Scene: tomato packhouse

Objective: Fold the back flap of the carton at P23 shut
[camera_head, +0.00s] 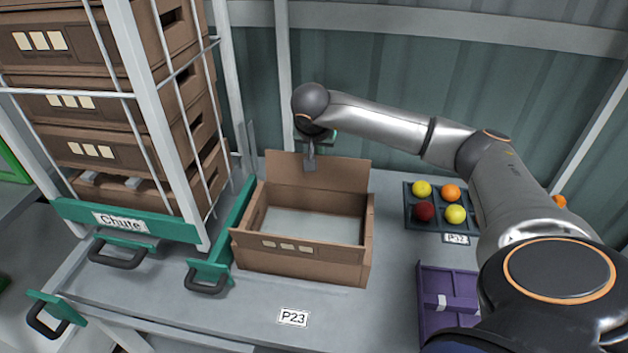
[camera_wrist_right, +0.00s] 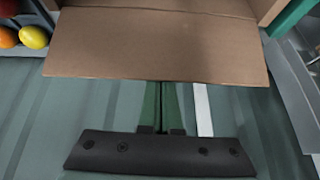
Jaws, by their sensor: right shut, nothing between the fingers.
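The brown carton (camera_head: 302,268) stands open behind the P23 label (camera_head: 293,317). Its floor looks empty. Its back flap (camera_head: 345,174) stands up along the rear edge, and it also shows in the right wrist view (camera_wrist_right: 155,45), with its free edge towards the wall. My right gripper (camera_head: 309,162) is shut and empty. It points down, and its tip overlaps the upper middle of the flap in the head view. I cannot tell whether it touches the flap. The dark gripper body shows along the bottom of the wrist view. My left gripper is not in view.
A green-fronted rack labelled Chute (camera_head: 125,222) holds stacked cartons (camera_head: 90,150) at left. A dark tray (camera_head: 411,206) with several coloured tomatoes and a purple tray (camera_head: 431,318) sit at right. The ribbed wall (camera_head: 400,85) is close behind.

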